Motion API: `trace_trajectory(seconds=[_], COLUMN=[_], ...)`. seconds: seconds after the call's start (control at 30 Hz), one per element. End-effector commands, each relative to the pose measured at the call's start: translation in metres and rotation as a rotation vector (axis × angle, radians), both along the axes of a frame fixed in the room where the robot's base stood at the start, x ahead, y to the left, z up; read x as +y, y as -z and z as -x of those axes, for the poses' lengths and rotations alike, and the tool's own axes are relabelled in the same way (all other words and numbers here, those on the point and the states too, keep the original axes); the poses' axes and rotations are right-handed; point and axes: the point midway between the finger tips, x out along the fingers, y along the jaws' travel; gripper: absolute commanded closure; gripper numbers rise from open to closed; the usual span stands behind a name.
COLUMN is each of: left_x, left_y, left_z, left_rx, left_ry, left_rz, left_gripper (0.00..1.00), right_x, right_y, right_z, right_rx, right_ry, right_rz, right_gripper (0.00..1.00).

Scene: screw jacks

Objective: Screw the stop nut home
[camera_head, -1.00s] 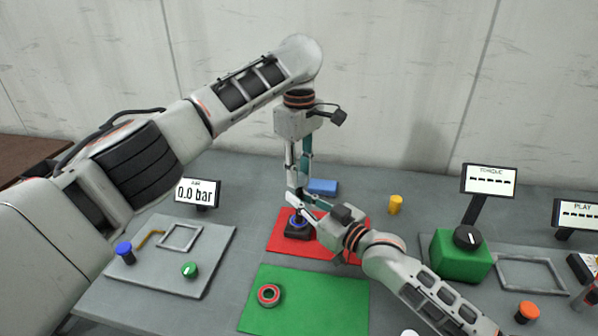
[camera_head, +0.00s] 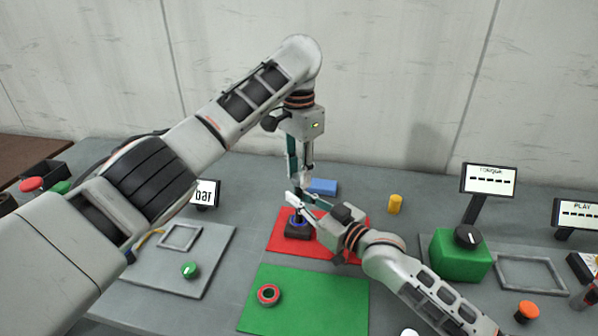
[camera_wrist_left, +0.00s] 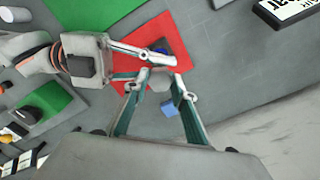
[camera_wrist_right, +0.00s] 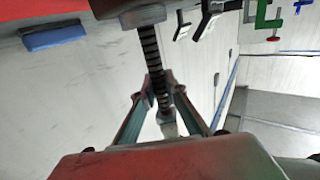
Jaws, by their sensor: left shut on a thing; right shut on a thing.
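The screw jack has a dark base with a blue ring (camera_head: 297,226) and stands on the red mat (camera_head: 345,248). Its threaded spindle (camera_wrist_right: 149,50) shows in the right wrist view, running from the base to a grey piece at its end. My right gripper (camera_head: 303,203) comes in from the right and is shut around the spindle; its fingertips (camera_wrist_right: 162,90) flank the thread. My left gripper (camera_head: 303,186) points down from above. Its fingertips (camera_wrist_left: 164,84) are shut on a grey rounded piece, apparently the stop nut (camera_wrist_left: 160,80), over the jack. The thread inside the nut is hidden.
A blue block (camera_head: 322,187) and a yellow cylinder (camera_head: 395,204) stand behind. A green box with a black knob (camera_head: 463,257) is at right. A grey panel (camera_head: 215,262) is at left.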

Motion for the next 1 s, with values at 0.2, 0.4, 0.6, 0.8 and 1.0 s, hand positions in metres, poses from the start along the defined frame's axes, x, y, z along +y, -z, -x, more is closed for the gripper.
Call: trace_trajectory(seconds=[0.2, 0.4, 0.6, 0.8, 1.0], left_x=[-0.0008, -0.0003, 0.0000, -0.0004, 0.0002], left_y=[0.0011, 0.0011, 0.0011, 0.0015, 0.0015], left_z=[0.0007, 0.0004, 0.0002, 0.0003, 0.0001], left_rx=[0.001, 0.000, 0.001, 0.000, 0.000], left_ry=[0.397, 0.759, 1.122, 1.482, 1.843], left_rz=[0.001, 0.001, 0.000, 0.000, 0.000], left_gripper=[1.00, 1.00, 1.00, 1.00, 1.00], right_x=[-0.0006, -0.0006, -0.0006, -0.0006, -0.0005], right_y=[0.0011, 0.0011, 0.0010, 0.0009, 0.0009], right_z=[-0.0003, -0.0003, -0.0002, -0.0001, -0.0001], right_rx=[0.001, 0.001, 0.001, 0.001, 0.001], right_ry=[0.001, 0.001, 0.001, 0.001, 0.001], right_rz=[0.002, 0.002, 0.002, 0.002, 0.002], right_gripper=[1.00, 1.00, 1.00, 1.00, 1.00])
